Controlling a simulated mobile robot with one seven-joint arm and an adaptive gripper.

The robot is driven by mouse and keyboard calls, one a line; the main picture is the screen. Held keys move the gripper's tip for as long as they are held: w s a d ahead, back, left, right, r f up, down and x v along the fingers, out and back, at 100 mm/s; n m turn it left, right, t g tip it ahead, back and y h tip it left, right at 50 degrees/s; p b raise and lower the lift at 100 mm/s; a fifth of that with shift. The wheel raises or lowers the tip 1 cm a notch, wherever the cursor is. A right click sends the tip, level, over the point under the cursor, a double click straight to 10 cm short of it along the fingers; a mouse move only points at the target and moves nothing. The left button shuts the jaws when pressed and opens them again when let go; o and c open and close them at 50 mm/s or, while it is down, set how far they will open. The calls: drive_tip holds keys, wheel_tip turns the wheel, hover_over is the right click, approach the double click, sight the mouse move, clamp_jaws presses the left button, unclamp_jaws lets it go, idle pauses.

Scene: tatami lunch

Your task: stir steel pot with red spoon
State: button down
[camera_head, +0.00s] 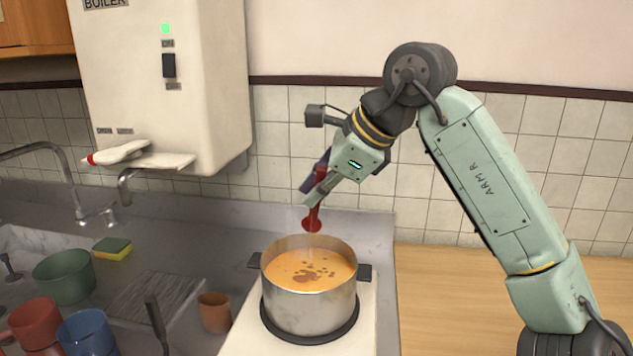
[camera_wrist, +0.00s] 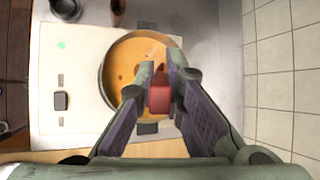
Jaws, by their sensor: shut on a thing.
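The steel pot (camera_head: 312,311) stands on a dark round burner and holds orange soup with brown patches. It also shows in the wrist view (camera_wrist: 104,85), partly hidden by my fingers. My gripper (camera_head: 318,185) is above the pot, near its far rim. It is shut on the red spoon (camera_head: 313,218), which hangs down with its bowl lowest. The spoon's bowl appears just above the far side of the pot, clear of the soup in the head view. In the wrist view the red spoon (camera_wrist: 159,98) is between my two fingers.
A terracotta cup (camera_head: 214,312) stands left of the pot. A green bowl (camera_head: 64,277), red and blue cups, and a yellow-green sponge (camera_head: 112,248) are by the sink. The white boiler (camera_head: 165,80) hangs on the wall. The wooden counter (camera_head: 450,300) at right is bare.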

drive_tip(key=s+d+f, duration=0.1)
drive_tip(key=s+f, duration=0.3)
drive_tip(key=f, duration=0.1)
drive_tip(key=w+a+f+b, duration=0.1)
drive_tip(key=w+f+b, duration=0.4)
drive_tip(key=f+b, duration=0.4)
drive_tip(key=shift+f, duration=0.7)
idle(0.3)
drive_tip(key=shift+a, duration=0.2)
